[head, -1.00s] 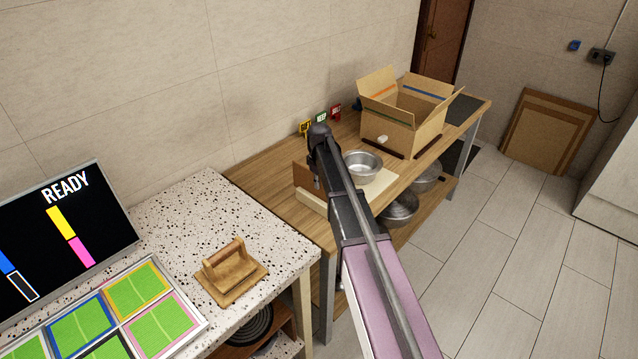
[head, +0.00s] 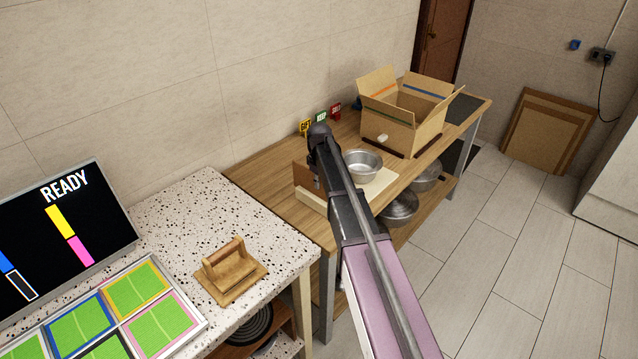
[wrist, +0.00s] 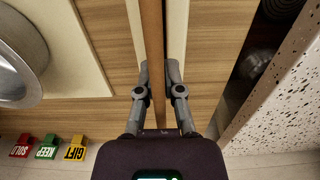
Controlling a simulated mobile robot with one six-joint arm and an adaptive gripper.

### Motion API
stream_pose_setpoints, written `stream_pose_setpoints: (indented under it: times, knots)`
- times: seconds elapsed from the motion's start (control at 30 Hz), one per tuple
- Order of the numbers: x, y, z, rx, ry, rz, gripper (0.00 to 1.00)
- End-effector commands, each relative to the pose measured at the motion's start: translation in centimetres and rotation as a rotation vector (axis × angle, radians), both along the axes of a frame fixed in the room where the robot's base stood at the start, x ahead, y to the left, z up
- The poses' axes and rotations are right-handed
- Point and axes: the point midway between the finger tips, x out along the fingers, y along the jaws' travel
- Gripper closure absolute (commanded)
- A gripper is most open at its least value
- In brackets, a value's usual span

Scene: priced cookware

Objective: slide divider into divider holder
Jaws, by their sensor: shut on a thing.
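The divider is a thin brown board (head: 301,174) standing on edge on the wooden bench, left of my arm's end. In the wrist view the divider (wrist: 152,30) runs up between the fingers of my gripper (wrist: 158,72), which is shut on it. A cream block (head: 312,201), which looks like the divider holder, lies along the board's near side. It also shows in the wrist view as a pale strip (wrist: 177,25) right of the divider, with a dark line between. Whether the divider's lower edge sits in a slot is hidden. My arm covers the gripper in the head view.
A steel bowl (head: 362,165) stands on a cream board (head: 383,184) to the right. An open carton (head: 408,125) and small coloured signs (head: 320,118) are behind. The speckled counter (head: 190,220) at left holds a wooden press (head: 232,271) and a tray of green tiles (head: 135,290).

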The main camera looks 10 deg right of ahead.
Motion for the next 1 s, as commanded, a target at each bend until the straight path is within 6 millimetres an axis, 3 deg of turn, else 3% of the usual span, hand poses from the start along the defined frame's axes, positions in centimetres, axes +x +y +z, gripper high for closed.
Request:
stream_pose_setpoints:
  times: [1.0]
  knots:
    - [0.00, 0.00, -0.91, 0.000, 0.000, 0.000, 1.00]
